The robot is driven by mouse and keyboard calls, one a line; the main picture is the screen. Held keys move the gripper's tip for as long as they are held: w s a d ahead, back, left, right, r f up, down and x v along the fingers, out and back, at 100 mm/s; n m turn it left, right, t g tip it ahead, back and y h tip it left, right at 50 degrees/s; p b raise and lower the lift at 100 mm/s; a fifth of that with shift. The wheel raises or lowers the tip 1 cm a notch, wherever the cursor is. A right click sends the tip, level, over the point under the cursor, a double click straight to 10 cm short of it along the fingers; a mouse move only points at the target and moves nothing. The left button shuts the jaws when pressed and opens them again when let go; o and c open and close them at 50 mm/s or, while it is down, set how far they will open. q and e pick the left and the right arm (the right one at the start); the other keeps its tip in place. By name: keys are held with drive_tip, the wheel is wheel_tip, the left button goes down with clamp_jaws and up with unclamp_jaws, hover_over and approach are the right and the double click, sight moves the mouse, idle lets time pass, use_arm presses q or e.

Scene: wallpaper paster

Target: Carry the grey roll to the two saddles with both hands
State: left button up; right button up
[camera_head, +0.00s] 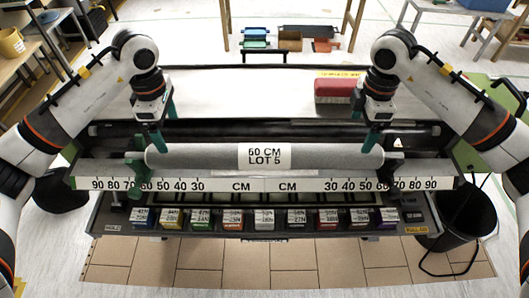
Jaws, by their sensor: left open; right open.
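My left gripper (160,125) is open above the roll's left end, teal fingers pointing down. My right gripper (368,122) is open above its right end. I cannot tell whether any fingertip touches the roll. I cannot tell for certain whether these are the saddles.
The ruler bar (225,185) runs along the front, above a row of several coloured, labelled boxes (265,219). A red brush (334,90) lies on the pale tabletop (250,92) behind. A black bucket (466,218) stands at the right.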

sight(180, 155)
use_arm(q)
drive_tip(key=f, duration=1.2)
drive_tip(key=shift+w+f, duration=0.2)
drive_tip(key=shift+w, duration=0.05)
use_arm(e)
drive_tip(key=f, duration=1.2)
drive_tip(key=shift+w+f, duration=0.15)
drive_tip(key=shift+w, duration=0.1)
use_arm(q)
clamp_jaws()
use_arm(e)
clamp_jaws()
use_arm(q)
drive_tip(key=shift+w+r, duration=0.1)
drive_tip(key=shift+r, duration=0.05)
use_arm(e)
drive_tip(key=shift+w, duration=0.1)
